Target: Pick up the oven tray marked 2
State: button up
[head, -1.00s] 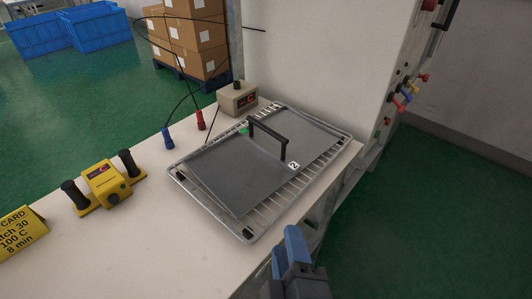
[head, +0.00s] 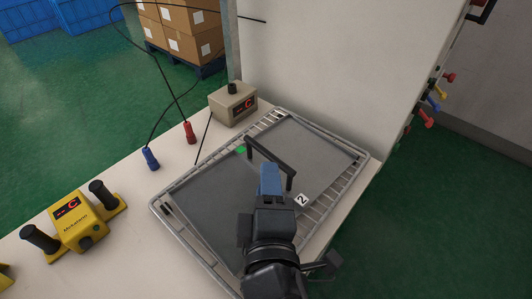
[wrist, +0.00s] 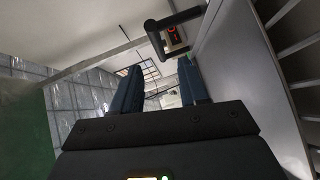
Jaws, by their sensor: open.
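The oven tray marked 2 (head: 312,160) is a flat grey plate with a black bar handle (head: 262,152) standing across its middle. A white label with the number 2 (head: 302,200) is on its near right part, and a small green mark is by the handle's far end. The tray lies on a wire rack (head: 362,165) on the bench. My gripper (head: 269,172) is over the tray, near the handle, and covers part of the tray. In the wrist view the two blue fingers (wrist: 157,90) are apart with nothing between them, and the handle (wrist: 165,28) is beyond them, upper right.
A grey box with a red display (head: 232,103) stands behind the rack. Red (head: 190,132) and blue (head: 150,158) plugs on cables are at its left. A yellow two-handled device (head: 78,222) is at the left. A pale wall panel (head: 320,60) rises behind the rack.

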aim_at(267, 153)
jog(key=w, duration=0.3)
jog(key=shift+w+f+p, duration=0.1)
jog(key=shift+w+p, duration=0.2)
jog(key=shift+w+a+f+p, duration=0.1)
jog(key=shift+w+f+p, duration=0.15)
jog(key=shift+w, duration=0.9)
jog(key=shift+w+a+f+p, duration=0.1)
jog(key=shift+w+f+p, duration=0.1)
jog(key=shift+w, duration=0.9)
jog(key=shift+c, duration=0.3)
grip_shut()
